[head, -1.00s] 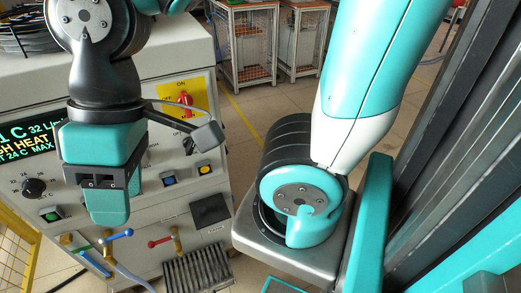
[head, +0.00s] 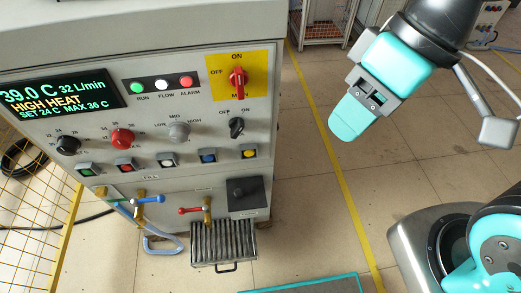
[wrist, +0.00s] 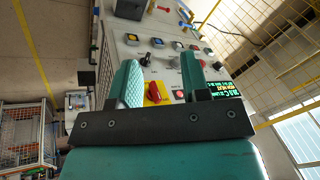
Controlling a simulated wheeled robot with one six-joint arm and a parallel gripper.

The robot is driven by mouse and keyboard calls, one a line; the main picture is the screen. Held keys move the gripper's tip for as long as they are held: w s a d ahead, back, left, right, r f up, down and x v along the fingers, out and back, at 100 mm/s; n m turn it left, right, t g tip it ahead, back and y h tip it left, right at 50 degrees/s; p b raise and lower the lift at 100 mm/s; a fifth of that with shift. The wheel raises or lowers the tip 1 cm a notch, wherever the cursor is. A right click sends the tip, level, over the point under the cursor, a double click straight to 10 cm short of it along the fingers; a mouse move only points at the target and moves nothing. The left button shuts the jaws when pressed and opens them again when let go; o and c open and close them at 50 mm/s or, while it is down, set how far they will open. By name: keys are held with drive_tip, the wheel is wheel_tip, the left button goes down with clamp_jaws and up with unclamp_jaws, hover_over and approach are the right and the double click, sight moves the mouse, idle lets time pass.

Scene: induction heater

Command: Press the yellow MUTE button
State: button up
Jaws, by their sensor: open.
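The yellow button (head: 249,152) is at the right end of the button row on the front of the grey cabinet. It also shows in the wrist view (wrist: 132,38), at the left end of the row and beyond the fingers. My gripper (head: 352,118) is to the right of the cabinet in the head view, apart from it and touching nothing. In the wrist view my gripper (wrist: 160,75) is open and empty, with the panel visible between and beyond its two fingers. Any lettering on the button is too small to read.
Beside the yellow button are a blue button (head: 208,156) and a white button (head: 167,160). A black knob (head: 237,127) sits just above it, with a red switch (head: 237,83) higher up. A dark box (head: 246,195) juts out below. Open floor lies right of the cabinet.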

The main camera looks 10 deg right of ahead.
drive_tip(key=shift+c, duration=0.4)
clamp_jaws()
drive_tip(key=shift+a, duration=0.1)
idle(1.2)
